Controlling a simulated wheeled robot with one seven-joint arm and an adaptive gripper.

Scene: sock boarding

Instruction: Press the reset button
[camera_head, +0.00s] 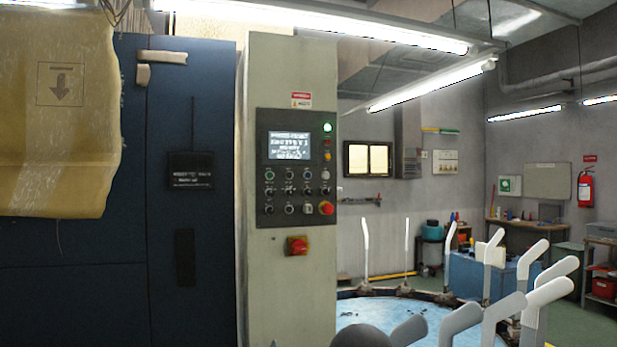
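A dark control panel (296,168) is set in the light grey column of the machine, left of the middle. It has a lit screen (289,145) and rows of small round buttons and knobs (290,190) below it. A green lamp (327,127) glows at its upper right. A red mushroom button (326,208) is at its lower right corner, and another red button (297,245) sits in a box below the panel. The labels are too small to read, so I cannot tell which one is the reset button. My gripper is not in view.
A round blue table (385,318) with several upright white and grey sock boards (497,310) around its rim stands at the lower right. A dark rounded shape (360,337) shows at the bottom edge. A blue cabinet (190,260) with a yellowish cover (60,150) fills the left.

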